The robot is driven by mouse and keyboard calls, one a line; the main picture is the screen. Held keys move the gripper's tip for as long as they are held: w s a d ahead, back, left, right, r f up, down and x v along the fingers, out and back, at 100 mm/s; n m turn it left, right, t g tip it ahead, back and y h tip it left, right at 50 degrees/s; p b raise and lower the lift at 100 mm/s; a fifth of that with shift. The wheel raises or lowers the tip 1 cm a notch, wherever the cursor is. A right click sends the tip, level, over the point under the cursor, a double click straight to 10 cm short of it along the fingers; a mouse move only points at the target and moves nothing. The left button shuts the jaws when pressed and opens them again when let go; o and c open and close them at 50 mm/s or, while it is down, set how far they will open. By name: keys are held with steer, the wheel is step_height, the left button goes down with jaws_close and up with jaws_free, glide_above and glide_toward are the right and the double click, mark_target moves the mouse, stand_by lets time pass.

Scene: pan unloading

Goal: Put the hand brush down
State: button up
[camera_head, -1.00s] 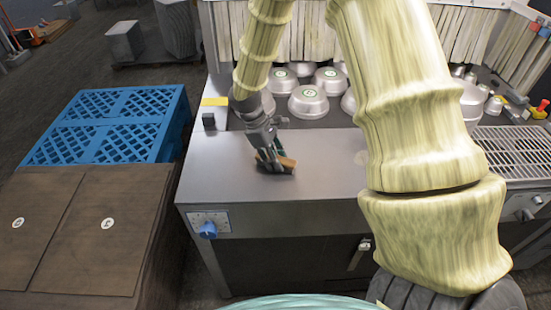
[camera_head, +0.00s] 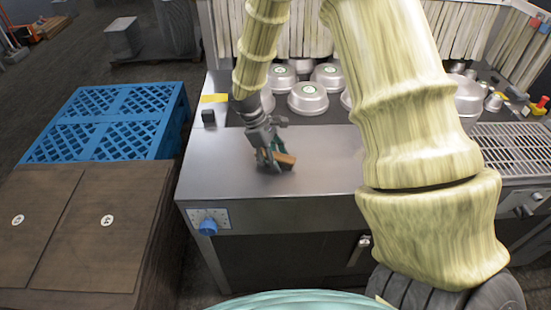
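The hand brush (camera_head: 287,160) shows as a small brown wooden block with a dark underside, at the bare steel front of the counter (camera_head: 325,175). My gripper (camera_head: 271,158) points down at the brush's left end, with its fingers at or against the brush. The fingers partly hide the brush. The view is too small to tell whether they grip it or stand apart, or whether the brush rests fully on the steel.
Several metal pans (camera_head: 308,98) stand behind on a dark surface. A small black block (camera_head: 208,117) and a yellow strip (camera_head: 214,98) lie at the counter's left. Bare steel surrounds the brush.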

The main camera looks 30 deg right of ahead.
steer(key=shift+v, duration=0.85)
steer(key=b+v, duration=0.3)
steer(key=v, duration=0.8)
steer(key=shift+r, duration=0.3)
steer(key=shift+d+r, duration=0.1)
